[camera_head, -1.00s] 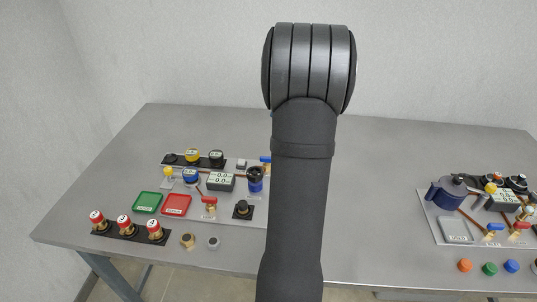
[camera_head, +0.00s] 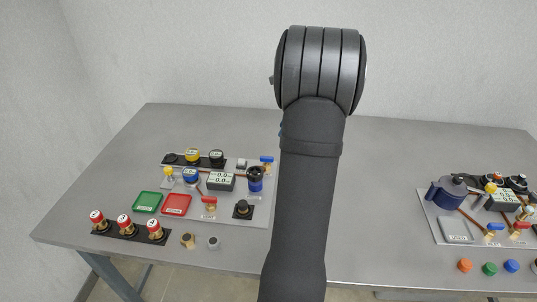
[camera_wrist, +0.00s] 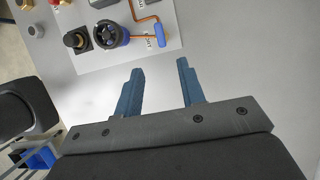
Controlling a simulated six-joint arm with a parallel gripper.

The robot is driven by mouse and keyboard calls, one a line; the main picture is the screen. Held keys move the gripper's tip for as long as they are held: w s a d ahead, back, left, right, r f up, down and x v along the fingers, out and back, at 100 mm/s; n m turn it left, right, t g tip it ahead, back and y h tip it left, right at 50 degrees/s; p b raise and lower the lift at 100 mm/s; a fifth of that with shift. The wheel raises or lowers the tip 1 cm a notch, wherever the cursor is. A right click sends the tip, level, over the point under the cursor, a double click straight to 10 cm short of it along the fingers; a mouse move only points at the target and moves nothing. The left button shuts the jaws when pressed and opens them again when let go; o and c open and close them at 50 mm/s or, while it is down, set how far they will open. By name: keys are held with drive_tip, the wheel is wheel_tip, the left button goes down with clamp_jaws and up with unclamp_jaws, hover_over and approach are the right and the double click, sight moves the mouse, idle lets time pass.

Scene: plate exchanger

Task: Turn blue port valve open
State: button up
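A valve with a blue handle (camera_head: 266,159) stands at the back right corner of the left board in the head view. In the wrist view the blue handle (camera_wrist: 161,34) sits at the end of a copper-coloured pipe near the board edge, with a small label beside it that I cannot read. My gripper (camera_wrist: 159,70) is open and empty, its two blue fingers spread apart. In the wrist view the fingertips point toward the handle and are apart from it. In the head view my gripper is hidden behind my arm.
The left board also holds a dark blue round-topped unit (camera_head: 255,183), a black knob (camera_head: 242,208), a red-handled valve (camera_head: 209,204) and a display (camera_head: 221,181). A second board (camera_head: 431,218) with another blue-handled valve (camera_head: 495,228) lies at the right. The table between the boards looks clear.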

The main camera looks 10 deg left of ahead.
sight(267, 157)
drive_tip(key=x, duration=1.3)
drive_tip(key=shift+f, duration=0.15)
clamp_jaws()
